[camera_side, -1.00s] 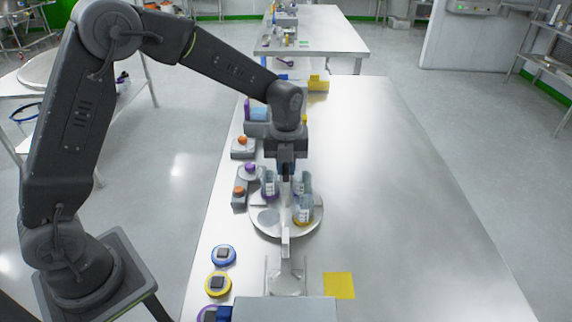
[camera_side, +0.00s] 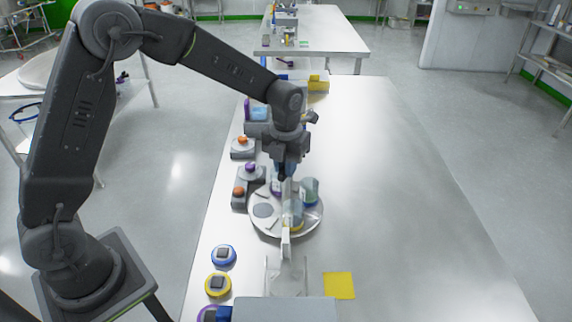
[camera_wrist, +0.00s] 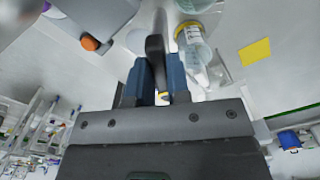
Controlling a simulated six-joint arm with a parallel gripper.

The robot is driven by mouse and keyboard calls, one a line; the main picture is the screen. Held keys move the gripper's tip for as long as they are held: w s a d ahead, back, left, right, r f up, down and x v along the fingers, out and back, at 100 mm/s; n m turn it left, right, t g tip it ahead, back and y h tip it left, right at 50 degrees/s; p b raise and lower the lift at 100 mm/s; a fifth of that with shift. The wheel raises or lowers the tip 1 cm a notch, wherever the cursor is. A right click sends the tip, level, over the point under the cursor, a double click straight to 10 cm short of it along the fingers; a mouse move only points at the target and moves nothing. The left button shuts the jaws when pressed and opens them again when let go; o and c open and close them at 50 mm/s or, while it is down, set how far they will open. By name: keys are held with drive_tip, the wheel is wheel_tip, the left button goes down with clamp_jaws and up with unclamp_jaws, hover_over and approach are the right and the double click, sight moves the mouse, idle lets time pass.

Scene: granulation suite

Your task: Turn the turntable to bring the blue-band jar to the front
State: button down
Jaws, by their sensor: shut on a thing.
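The round turntable (camera_side: 257,226) stands on the bench and carries several clear jars. The blue-band jar (camera_side: 311,192) is at its right side, toward the back. A yellow-band jar (camera_side: 293,216) is near the front, partly behind a pale upright plate. A purple-band jar (camera_side: 276,187) is at the back, partly hidden by my gripper. My gripper (camera_side: 284,176) points down over the turntable. In the wrist view its blue fingers (camera_wrist: 161,78) are shut on a dark upright handle (camera_wrist: 155,45), with the yellow-band jar (camera_wrist: 190,38) beside it.
A pale upright plate (camera_side: 286,243) stands at the turntable's front edge. A yellow square (camera_side: 339,286) lies at the front right. The bench's right side is clear.

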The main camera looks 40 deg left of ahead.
drive_tip(key=shift+r+m, duration=0.1)
drive_tip(key=shift+m, duration=0.5)
idle(0.3)
drive_tip(key=c, duration=1.1)
unclamp_jaws()
wheel_tip(320, 180, up, 14)
drive_tip(key=shift+f, duration=0.1)
